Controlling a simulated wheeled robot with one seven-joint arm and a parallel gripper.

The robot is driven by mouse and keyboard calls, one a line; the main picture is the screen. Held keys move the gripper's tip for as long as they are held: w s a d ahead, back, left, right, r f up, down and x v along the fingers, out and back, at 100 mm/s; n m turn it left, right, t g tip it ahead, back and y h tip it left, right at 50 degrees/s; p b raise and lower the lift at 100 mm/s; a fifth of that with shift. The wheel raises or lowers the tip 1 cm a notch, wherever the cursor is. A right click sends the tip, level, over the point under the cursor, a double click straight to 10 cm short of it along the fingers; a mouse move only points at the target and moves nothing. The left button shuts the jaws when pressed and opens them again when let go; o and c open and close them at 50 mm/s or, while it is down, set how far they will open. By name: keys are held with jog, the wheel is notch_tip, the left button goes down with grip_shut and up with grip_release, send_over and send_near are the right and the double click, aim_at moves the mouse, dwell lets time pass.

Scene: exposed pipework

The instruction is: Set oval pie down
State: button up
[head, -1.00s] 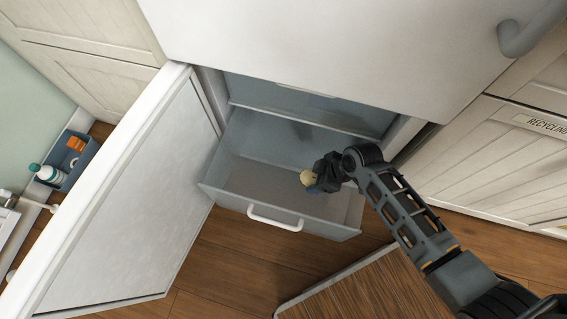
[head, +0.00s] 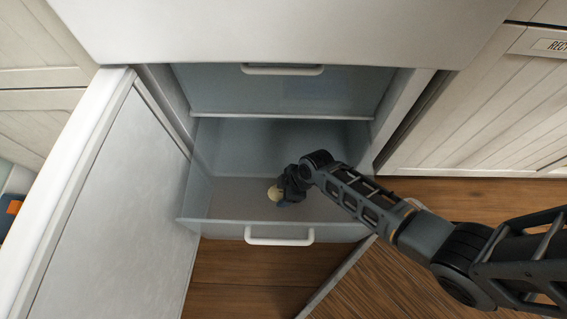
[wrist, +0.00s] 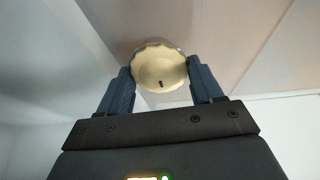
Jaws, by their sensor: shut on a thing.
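The oval pie (head: 274,194) is a small pale yellow thing at the tip of my gripper (head: 285,194), inside the pulled-out drawer (head: 240,190). In the wrist view the pie (wrist: 160,68) has a scalloped edge and a dark slit. It sits between the two blue fingers of my gripper (wrist: 161,82), which are shut on it. Whether the pie touches the drawer floor cannot be told. My gripper hides part of the pie in the head view.
The drawer has a white front handle (head: 279,236). A closed drawer (head: 280,90) sits above it. The open fridge door (head: 105,200) stands at the left. Cabinets (head: 490,110) are at the right. The drawer floor left of the pie is clear.

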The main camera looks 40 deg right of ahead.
jog(key=shift+r, duration=0.1)
jog(key=shift+f, duration=0.2)
jog(key=o, duration=1.2)
jog(key=shift+o, duration=0.2)
jog(key=shift+r, duration=0.1)
jog(key=shift+r, duration=0.2)
jog(key=p+v, duration=0.5)
jog(key=v, duration=0.7)
jog(key=shift+p, duration=0.3)
jog(key=shift+f, duration=0.1)
